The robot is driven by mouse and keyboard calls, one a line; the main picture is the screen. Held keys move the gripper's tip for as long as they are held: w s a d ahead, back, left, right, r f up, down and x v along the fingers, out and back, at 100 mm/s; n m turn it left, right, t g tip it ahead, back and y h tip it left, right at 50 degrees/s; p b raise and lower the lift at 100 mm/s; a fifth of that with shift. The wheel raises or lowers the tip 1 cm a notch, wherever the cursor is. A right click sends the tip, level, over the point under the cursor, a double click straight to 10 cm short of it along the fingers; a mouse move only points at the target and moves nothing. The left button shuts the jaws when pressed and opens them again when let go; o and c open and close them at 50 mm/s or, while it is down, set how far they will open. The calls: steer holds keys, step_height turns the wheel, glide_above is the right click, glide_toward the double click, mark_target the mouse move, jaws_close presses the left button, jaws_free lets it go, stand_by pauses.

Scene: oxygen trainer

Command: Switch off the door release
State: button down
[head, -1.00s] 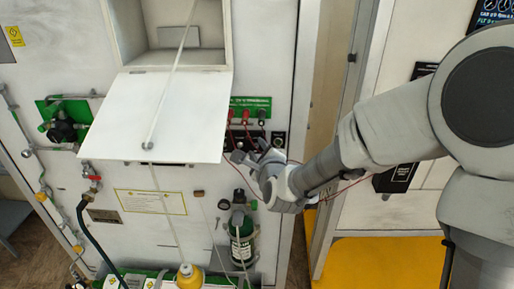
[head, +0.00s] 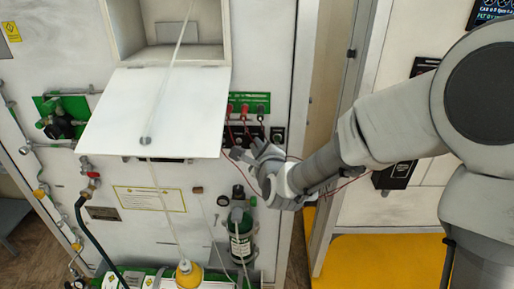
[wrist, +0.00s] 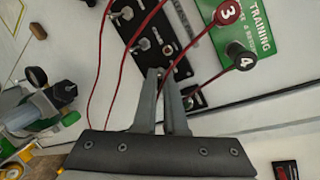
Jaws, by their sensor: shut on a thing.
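A black switch panel (wrist: 152,40) with several metal toggle switches fills the upper middle of the wrist view. My gripper (wrist: 160,74) is at its lower end, with the two fingers close together. The fingers are shut on a small toggle, mostly hidden between the tips. In the head view my gripper (head: 243,151) is in front of the panel, just right of the white flap. I cannot read which switch is the door release. A small dark switch box (wrist: 193,98) is beside the right finger, partly hidden.
The open white flap (head: 155,110) juts out left of my gripper. A green bottle (head: 240,238) is mounted below.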

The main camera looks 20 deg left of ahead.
steer(key=shift+f+b, duration=0.3)
steer(key=shift+b, duration=0.2)
step_height(320, 180, down, 3)
steer(key=n+t+y+b, duration=0.1)
steer(key=t+y+b, duration=0.1)
steer(key=b, duration=1.4)
steer(key=n+t+y+b, duration=0.1)
steer(key=t+b, duration=0.4)
steer(key=b, duration=1.2)
steer(key=shift+n+y, duration=0.3)
steer(key=shift+y, duration=0.5)
steer(key=shift+b, duration=0.45)
steer(key=shift+w+n+t+y+b, duration=0.1)
steer(key=shift+n+t+y+b, duration=0.25)
steer(key=shift+b, duration=0.8)
steer(key=shift+r+b, duration=0.2)
steer(key=shift+b, duration=0.2)
steer(key=c, duration=1)
jaws_free()
steer(key=shift+w+f, duration=0.1)
